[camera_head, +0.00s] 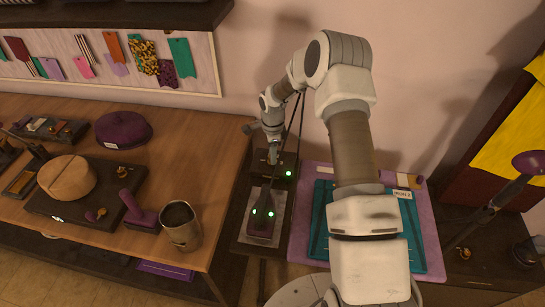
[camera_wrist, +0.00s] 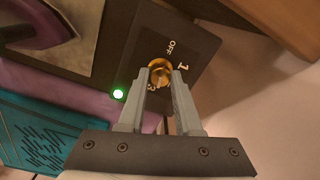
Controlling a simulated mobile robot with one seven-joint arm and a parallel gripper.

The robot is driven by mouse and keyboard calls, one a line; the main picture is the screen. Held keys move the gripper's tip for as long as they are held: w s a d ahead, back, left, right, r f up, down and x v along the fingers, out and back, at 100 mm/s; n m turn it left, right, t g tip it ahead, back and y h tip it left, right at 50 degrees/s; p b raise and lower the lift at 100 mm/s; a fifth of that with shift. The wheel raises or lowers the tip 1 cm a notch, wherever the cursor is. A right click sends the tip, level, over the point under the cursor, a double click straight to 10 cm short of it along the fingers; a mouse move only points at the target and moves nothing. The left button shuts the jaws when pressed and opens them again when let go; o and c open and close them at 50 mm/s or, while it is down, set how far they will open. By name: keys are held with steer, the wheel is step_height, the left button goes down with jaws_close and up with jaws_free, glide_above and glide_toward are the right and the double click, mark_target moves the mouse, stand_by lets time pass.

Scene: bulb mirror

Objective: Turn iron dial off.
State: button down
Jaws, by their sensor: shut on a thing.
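The iron dial (camera_wrist: 160,74) is a small brass knob on a dark panel (camera_wrist: 178,22) marked OFF and 1, with another mark partly hidden beside the knob. My gripper (camera_wrist: 163,78) is shut on the dial, one grey finger on each side. Which mark the dial points to cannot be told. A green light (camera_wrist: 118,94) glows beside the panel. The iron (camera_head: 262,216), dark with a purple base, rests on its narrow stand with green lights lit. In the head view my gripper (camera_head: 272,153) reaches down at the stand's far end, where the dial is mostly hidden.
A wooden table (camera_head: 190,120) on the left holds a metal cup (camera_head: 181,225) and a purple cushion (camera_head: 123,129). The wall is close behind the stand.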

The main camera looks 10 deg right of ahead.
steer(key=n+b, duration=0.3)
steer(key=shift+w+f+n, duration=0.1)
steer(key=shift+f+n, duration=0.05)
steer(key=shift+n, duration=0.15)
steer(key=n+b, duration=0.2)
steer(key=n, duration=0.2)
steer(key=shift+n+b, duration=0.3)
steer(key=n+b, duration=0.1)
steer(key=n, duration=0.3)
steer(key=shift+b, duration=0.35)
steer(key=n+b, duration=0.1)
steer(key=n, duration=0.4)
steer(key=shift+w, duration=0.1)
steer(key=n, duration=0.4)
steer(key=shift+r+n+b, duration=0.2)
steer(key=shift+n+b, duration=0.1)
steer(key=n, duration=0.3)
steer(key=shift+a+n+g, duration=0.1)
steer(key=shift+n+g, duration=0.2)
steer(key=n, duration=0.4)
steer(key=shift+n, duration=2.2)
